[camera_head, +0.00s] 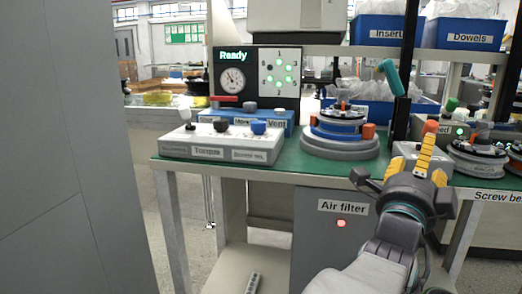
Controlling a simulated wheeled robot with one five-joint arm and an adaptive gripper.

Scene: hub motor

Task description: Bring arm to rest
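My gripper (394,158) is at the right of the head view, over the front edge of the green-topped workbench (290,168). My forearm comes up from the bottom edge, grey and white. The grey box (408,150) behind the gripper is partly hidden by it.
On the bench are a white switch box (222,152), a round hub fixture (340,140) with blue and orange parts, and a "Ready" panel (257,78). Blue bins (463,38) stand on the shelf. A dark post rises behind the gripper. A grey panel (75,150) fills the left.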

